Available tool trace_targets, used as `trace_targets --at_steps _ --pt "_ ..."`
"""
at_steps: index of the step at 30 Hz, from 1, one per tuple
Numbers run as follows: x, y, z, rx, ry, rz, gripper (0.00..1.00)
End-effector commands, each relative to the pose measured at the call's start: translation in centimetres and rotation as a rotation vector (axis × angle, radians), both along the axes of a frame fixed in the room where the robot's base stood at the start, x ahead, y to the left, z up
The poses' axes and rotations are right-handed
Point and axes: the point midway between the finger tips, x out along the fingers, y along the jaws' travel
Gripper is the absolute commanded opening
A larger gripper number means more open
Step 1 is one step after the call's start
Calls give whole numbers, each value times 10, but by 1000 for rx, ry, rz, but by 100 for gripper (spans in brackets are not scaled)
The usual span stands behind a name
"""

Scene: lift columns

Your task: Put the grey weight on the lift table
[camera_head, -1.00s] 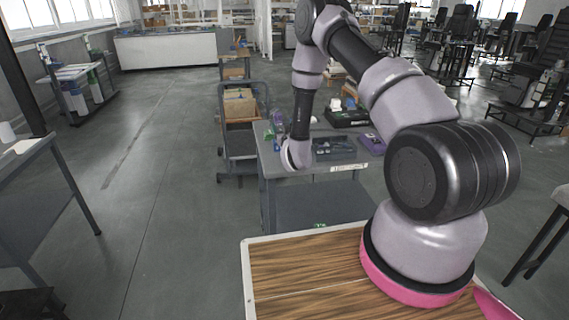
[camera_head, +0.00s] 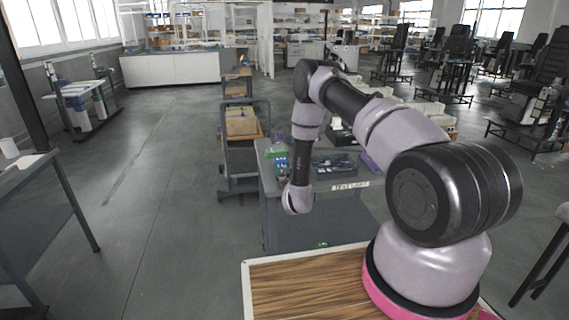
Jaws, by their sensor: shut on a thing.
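My arm reaches forward from the right, and its wrist hangs in front of the near edge of a grey workbench (camera_head: 283,228). My gripper's fingers do not show; they are hidden behind or beyond the wrist. I cannot make out the grey weight. I cannot pick out the lift table for sure.
The workbench bears a grey bin (camera_head: 335,166), a green-and-purple bottle (camera_head: 279,155) and a label on its front edge. A cart with a cardboard box (camera_head: 241,121) stands left of it. Another grey table (camera_head: 30,185) is at far left. Open floor lies between.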

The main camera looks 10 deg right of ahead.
Motion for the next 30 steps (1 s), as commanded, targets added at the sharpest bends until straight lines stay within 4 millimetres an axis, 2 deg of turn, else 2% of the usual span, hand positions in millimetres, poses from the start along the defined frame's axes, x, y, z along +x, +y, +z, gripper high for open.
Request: trace_targets --at_steps 10,11,12,22,26,30 --pt "1 0 -2 0 -3 1 0" --pt "0 0 -3 0 0 0 82" --pt "0 0 -3 0 0 1 98" --pt "-2 0 -4 0 0 0 100" --pt "-18 0 -4 -1 3 0 100" --pt "-46 4 0 1 4 -1 100"
